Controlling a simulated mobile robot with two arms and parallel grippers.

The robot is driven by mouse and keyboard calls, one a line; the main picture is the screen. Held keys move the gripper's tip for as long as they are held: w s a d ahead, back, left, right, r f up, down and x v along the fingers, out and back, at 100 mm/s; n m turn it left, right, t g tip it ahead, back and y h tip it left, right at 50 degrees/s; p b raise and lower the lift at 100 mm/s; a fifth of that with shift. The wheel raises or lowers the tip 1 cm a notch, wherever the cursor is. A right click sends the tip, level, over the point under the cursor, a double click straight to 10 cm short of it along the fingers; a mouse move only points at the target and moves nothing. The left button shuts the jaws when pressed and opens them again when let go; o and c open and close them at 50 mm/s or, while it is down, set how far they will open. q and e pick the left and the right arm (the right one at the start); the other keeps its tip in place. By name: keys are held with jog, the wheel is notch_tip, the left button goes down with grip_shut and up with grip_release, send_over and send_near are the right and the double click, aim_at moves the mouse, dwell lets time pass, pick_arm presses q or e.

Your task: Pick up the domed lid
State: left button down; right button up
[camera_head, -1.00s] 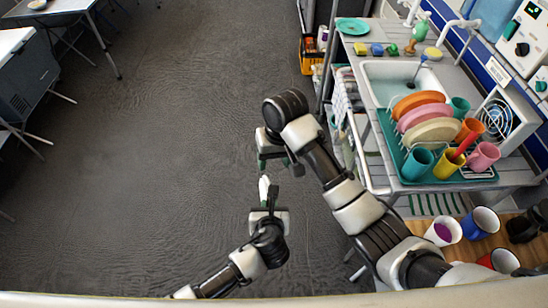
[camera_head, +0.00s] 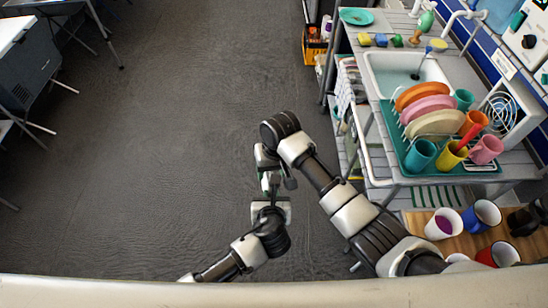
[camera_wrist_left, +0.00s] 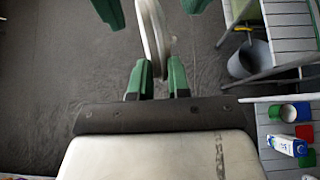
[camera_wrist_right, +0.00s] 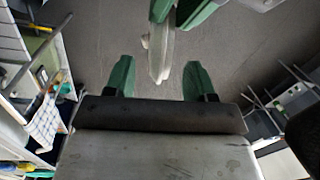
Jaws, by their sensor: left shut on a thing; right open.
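The domed lid is pale and seen nearly edge-on in the left wrist view (camera_wrist_left: 152,35), gripped between my left gripper's green fingers (camera_wrist_left: 159,78). My left gripper (camera_head: 270,197) is below my right gripper (camera_head: 268,170) in the head view, the two almost tip to tip. The lid is mostly hidden between them there. In the right wrist view, the lid (camera_wrist_right: 160,55) hangs between and beyond the tips of my right gripper (camera_wrist_right: 157,78), which is open. Whether its fingers touch the lid I cannot tell.
The sink counter (camera_head: 350,45) with a teal dish rack (camera_head: 400,160) of plates and cups stands to the right. Several mugs stand on a wooden board (camera_head: 440,225) below it. A grey table-like unit (camera_head: 30,75) is at far left. The floor (camera_head: 190,120) between is clear.

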jog(key=shift+a+f, duration=0.2)
jog(key=shift+f, duration=1.2)
jog(key=c, duration=1)
pick_arm(q)
jog(key=shift+r, duration=0.7)
pick_arm(e)
jog(key=shift+d+f, duration=0.1)
pick_arm(q)
jog(key=shift+r, duration=0.1)
pick_arm(e)
jog(key=shift+s, duration=0.1)
pick_arm(q)
jog(key=v, duration=1.2)
jog(key=shift+s+f, duration=0.1)
jog(key=shift+f, duration=0.15)
